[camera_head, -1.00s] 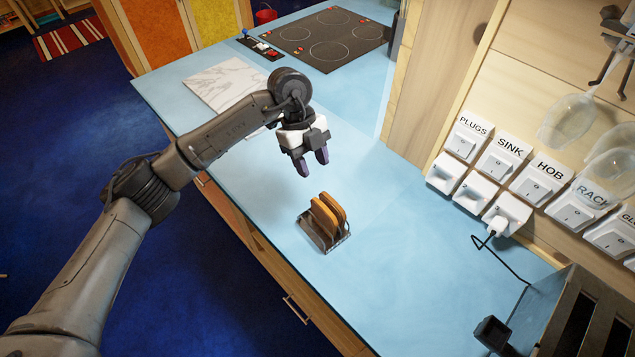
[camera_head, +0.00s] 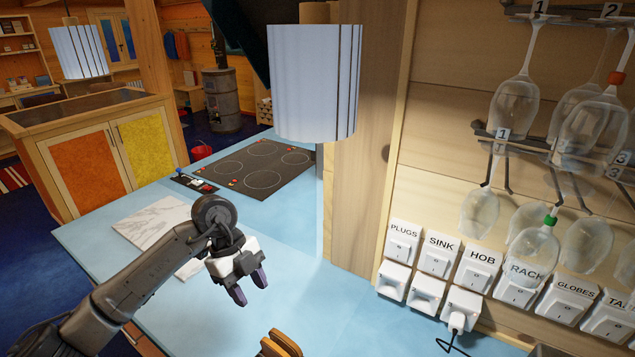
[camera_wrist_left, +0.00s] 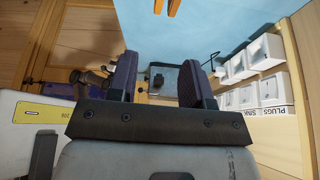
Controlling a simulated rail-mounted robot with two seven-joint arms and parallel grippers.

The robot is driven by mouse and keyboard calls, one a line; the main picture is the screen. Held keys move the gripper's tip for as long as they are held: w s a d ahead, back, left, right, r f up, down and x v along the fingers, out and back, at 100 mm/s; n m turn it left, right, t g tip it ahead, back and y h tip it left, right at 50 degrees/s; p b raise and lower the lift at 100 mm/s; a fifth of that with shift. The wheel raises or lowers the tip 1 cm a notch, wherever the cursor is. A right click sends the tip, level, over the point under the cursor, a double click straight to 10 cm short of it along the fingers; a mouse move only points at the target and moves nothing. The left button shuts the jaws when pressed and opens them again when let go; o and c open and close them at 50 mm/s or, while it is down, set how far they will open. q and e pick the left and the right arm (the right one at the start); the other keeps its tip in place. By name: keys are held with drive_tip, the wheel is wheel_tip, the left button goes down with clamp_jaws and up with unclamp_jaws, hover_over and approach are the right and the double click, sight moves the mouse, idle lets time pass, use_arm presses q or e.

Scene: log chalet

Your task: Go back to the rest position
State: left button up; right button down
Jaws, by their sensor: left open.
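My left gripper (camera_head: 250,287) is in the head view, above the blue counter (camera_head: 300,300). Its two purple-grey fingers are apart, point downward and have nothing between them. In the left wrist view the fingers (camera_wrist_left: 161,72) are also spread and empty. Two brown slice ends (camera_wrist_left: 166,6) show at the top of the left wrist view. My right gripper is not in view.
A marble board (camera_head: 152,220) and black hob (camera_head: 262,168) lie on the counter behind the gripper. Labelled switches (camera_head: 438,253) line the right wall, with a plugged cord below. Glasses (camera_head: 515,105) hang above them. A striped lamp (camera_head: 313,82) hangs ahead.

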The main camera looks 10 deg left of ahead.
use_arm(q)
drive_tip(key=s+d+r+t+h+p, duration=0.1)
drive_tip(key=s+d+t+h, duration=0.25)
drive_tip(key=d+h, duration=0.5)
drive_tip(key=s+d+r+t+h+p, duration=0.1)
drive_tip(key=s+d+t+h, duration=0.25)
drive_tip(key=d+h, duration=0.55)
drive_tip(key=s+a+f+n+t+y+p, duration=0.1)
drive_tip(key=s+a+f+n+t+y, duration=0.2)
drive_tip(key=a+f+n+t+y, duration=0.55)
drive_tip(key=s+a+f+n+t+y+p, duration=0.1)
drive_tip(key=s+a+f+n+t+y, duration=0.3)
drive_tip(key=n+y, duration=0.9)
drive_tip(key=s+a+f+g, duration=0.2)
drive_tip(key=s+f+g, duration=0.4)
drive_tip(key=s, duration=0.5)
drive_tip(key=s+a+f+g, duration=0.3)
drive_tip(key=s+f+g, duration=0.3)
drive_tip(key=s, duration=0.5)
drive_tip(key=shift+a+g+p, duration=0.3)
drive_tip(key=shift+g+p, duration=0.15)
drive_tip(key=shift+g, duration=0.5)
